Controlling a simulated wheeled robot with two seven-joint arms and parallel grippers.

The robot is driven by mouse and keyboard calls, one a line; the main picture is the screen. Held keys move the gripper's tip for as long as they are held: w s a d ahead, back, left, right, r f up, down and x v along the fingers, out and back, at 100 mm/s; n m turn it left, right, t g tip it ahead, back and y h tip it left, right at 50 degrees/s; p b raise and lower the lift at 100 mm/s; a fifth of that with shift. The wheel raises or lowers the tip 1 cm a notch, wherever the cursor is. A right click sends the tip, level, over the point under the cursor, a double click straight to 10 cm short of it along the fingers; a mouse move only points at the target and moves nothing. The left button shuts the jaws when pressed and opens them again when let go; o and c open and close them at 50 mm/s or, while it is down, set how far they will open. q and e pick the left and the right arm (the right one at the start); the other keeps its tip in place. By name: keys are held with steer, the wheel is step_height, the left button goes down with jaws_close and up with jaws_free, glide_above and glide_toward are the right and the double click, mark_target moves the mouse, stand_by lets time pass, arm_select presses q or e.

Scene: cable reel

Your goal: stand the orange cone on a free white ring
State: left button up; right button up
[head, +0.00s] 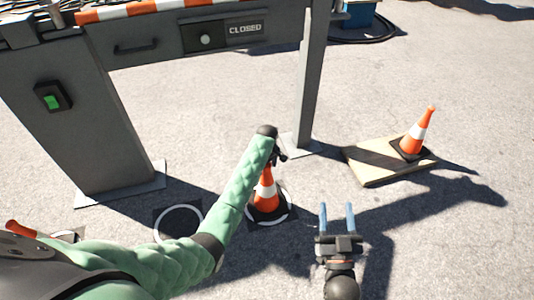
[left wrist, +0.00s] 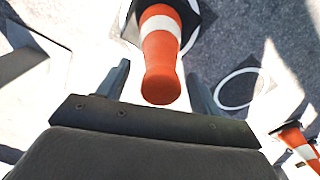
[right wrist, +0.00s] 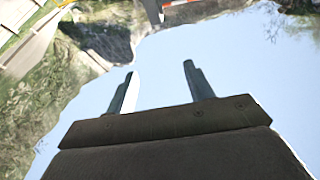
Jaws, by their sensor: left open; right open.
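An orange and white cone (head: 265,192) stands upright on a white ring (head: 291,213) in the middle of the head view. My left gripper (head: 279,157) is at its top. In the left wrist view the open fingers (left wrist: 157,78) lie on either side of the cone's tip (left wrist: 160,60), with gaps showing. A free white ring (head: 178,222) lies left of that cone and also shows in the left wrist view (left wrist: 240,88). Another cone (head: 415,135) stands on a wooden board at the right. My right gripper (head: 337,218) is open and empty; its wrist view shows mostly sky.
A third cone (head: 20,230) at the lower left is partly hidden by my left arm; it also shows in the left wrist view (left wrist: 298,140). A grey barrier gate (head: 105,110) stands behind the rings. The wooden board (head: 372,172) lies at the right. Open pavement lies between.

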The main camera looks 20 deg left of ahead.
arm_select(q)
step_height(320, 180, up, 4)
steer(key=shift+f+p, duration=0.1)
steer(key=shift+p, duration=0.25)
step_height(320, 180, up, 5)
steer(key=shift+f+p, duration=0.1)
steer(key=shift+p, duration=0.35)
steer(key=shift+r, duration=0.2)
arm_select(e)
step_height(320, 180, down, 20)
steer(key=s+g+h, duration=0.1)
steer(key=s+g, duration=0.1)
steer(key=g, duration=0.5)
steer(key=shift+s+a+r, duration=0.15)
steer(key=shift+s+a, duration=0.1)
steer(key=shift+s, duration=0.15)
